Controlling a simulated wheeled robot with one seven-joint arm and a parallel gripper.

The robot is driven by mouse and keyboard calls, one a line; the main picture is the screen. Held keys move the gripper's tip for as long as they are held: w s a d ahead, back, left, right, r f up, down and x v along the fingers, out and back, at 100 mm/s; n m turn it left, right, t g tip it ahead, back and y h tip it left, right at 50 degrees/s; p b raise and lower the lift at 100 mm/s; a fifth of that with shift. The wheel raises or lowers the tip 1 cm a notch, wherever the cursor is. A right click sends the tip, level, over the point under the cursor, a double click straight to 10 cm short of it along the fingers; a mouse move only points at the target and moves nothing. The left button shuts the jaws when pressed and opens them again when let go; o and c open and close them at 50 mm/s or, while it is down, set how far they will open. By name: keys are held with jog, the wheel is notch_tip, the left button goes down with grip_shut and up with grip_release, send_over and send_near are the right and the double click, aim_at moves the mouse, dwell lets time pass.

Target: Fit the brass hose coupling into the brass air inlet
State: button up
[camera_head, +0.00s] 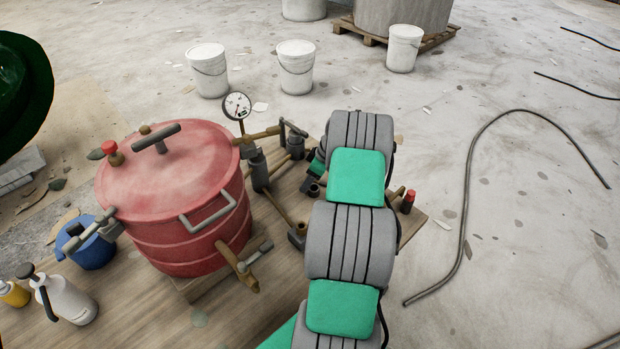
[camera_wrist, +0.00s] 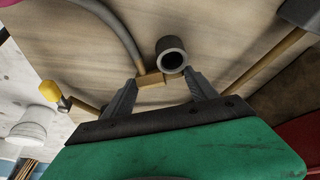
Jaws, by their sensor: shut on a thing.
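In the wrist view my gripper (camera_wrist: 165,79) is shut on a small brass block, which I take to be the brass hose coupling (camera_wrist: 151,80). A grey hose (camera_wrist: 122,32) curves down from the top left to this brass piece. A dark grey round socket (camera_wrist: 172,65) with an open mouth appears just beyond the right fingertip; whether it touches the coupling I cannot tell. I cannot tell which brass fitting is the air inlet. In the head view my own arm hides most of my gripper and the coupling.
A red lidded pot (camera_head: 165,210) stands on the wooden board left of my arm. Brass pipes (camera_head: 281,207) and a pressure gauge (camera_head: 237,106) stand between them. A red-capped valve (camera_head: 408,203) is close on the arm's right. A black hose (camera_head: 466,190) lies on the floor.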

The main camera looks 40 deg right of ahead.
jog(key=o, duration=1.9)
jog(key=shift+p, duration=0.4)
